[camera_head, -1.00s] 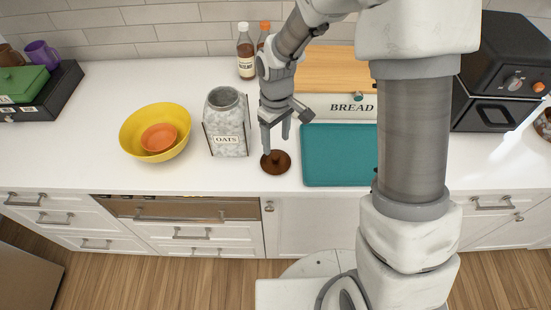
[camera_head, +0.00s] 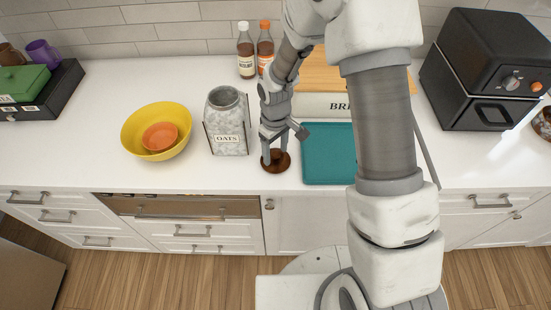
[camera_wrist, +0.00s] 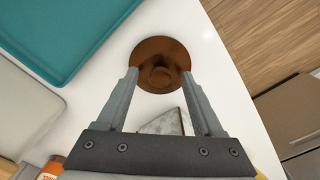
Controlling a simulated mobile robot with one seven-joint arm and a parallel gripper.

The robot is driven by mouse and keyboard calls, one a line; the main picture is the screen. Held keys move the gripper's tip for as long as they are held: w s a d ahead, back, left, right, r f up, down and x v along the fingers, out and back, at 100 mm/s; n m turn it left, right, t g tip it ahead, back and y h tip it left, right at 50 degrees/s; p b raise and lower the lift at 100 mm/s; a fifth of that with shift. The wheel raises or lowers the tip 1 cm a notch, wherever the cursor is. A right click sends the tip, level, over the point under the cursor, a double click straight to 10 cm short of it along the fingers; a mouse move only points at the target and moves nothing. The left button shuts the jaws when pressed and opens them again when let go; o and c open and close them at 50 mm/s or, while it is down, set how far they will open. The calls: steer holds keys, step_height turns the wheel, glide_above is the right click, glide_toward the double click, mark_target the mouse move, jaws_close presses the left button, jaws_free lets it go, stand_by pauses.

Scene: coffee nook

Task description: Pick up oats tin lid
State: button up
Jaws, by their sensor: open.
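The oats tin lid (camera_head: 276,166) is a round brown disc with a knob, lying on the white counter to the right of the oats tin. It also shows in the wrist view (camera_wrist: 160,52), beyond and between the fingertips. My gripper (camera_head: 275,159) is open and points down over the lid, its fingers on either side of the knob in the head view. In the wrist view my gripper (camera_wrist: 160,76) holds nothing. I cannot tell whether the fingers touch the lid. The oats tin (camera_head: 227,127) is grey, marbled and uncovered.
A teal board (camera_head: 328,160) lies close to the right of the lid, with the bread bin (camera_head: 318,104) behind it. A yellow bowl (camera_head: 133,131) holding an orange bowl (camera_head: 160,137) is left of the tin. Two bottles (camera_head: 246,58) stand behind. The counter's front edge is near the lid.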

jaws_close()
steer(key=shift+r, duration=0.1)
stand_by(0.3)
